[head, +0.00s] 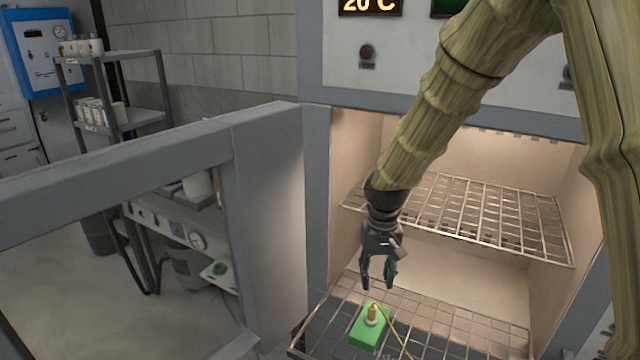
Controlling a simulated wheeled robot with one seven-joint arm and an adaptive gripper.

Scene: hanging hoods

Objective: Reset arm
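My gripper (378,283) hangs fingers down at the end of my arm, in front of the open oven-like chamber. Its dark fingers look apart, with nothing seen between them. Just below the fingertips, a green block (368,328) with a brass-coloured fitting (372,313) on top rests on the lower wire rack (470,336). A thin yellow cable runs from the fitting down to the right. The gripper appears clear of the fitting, though the exact gap is hard to tell.
The chamber's door (262,190) stands open on the left. An upper wire rack (480,215) sits inside, behind my arm. A display panel (370,6) reading 20 C is above the opening. A shelf trolley (112,95) and blue wall box (42,45) are at far left.

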